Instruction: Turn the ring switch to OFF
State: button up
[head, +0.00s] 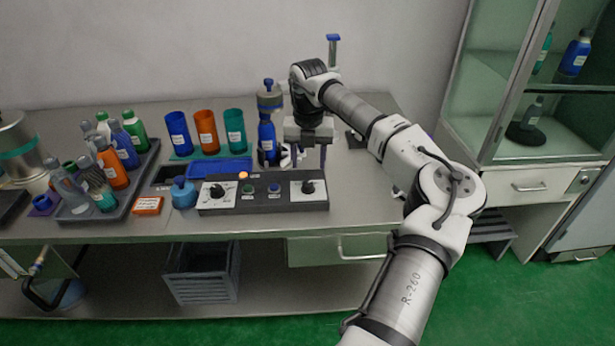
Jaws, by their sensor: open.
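A dark control panel (264,207) lies along the front of the bench. It has a black knob (216,191) on a white plate at its left end and another black knob (308,187) on a white plate at its right end. I cannot read which knob is the ring switch, nor their settings. An orange lamp (243,175) shows at the panel's back edge. My gripper (309,156) is open, pointing down above and slightly behind the right knob, apart from it. Its fingers are small in the view and partly hard to make out.
A blue bottle (267,138) under a grey applicator head (269,98) stands just left of my gripper. A round blue container (183,193) sits left of the panel. Blue, orange and teal cups (205,130) and a tray (132,187) of bottles stand farther left. The bench right of the panel is mostly clear.

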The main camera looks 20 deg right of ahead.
aim_at(308, 183)
notch_tip(308, 183, down, 7)
jog(key=shift+p, duration=0.6)
jog(key=c, duration=1)
jog(key=shift+o, duration=0.2)
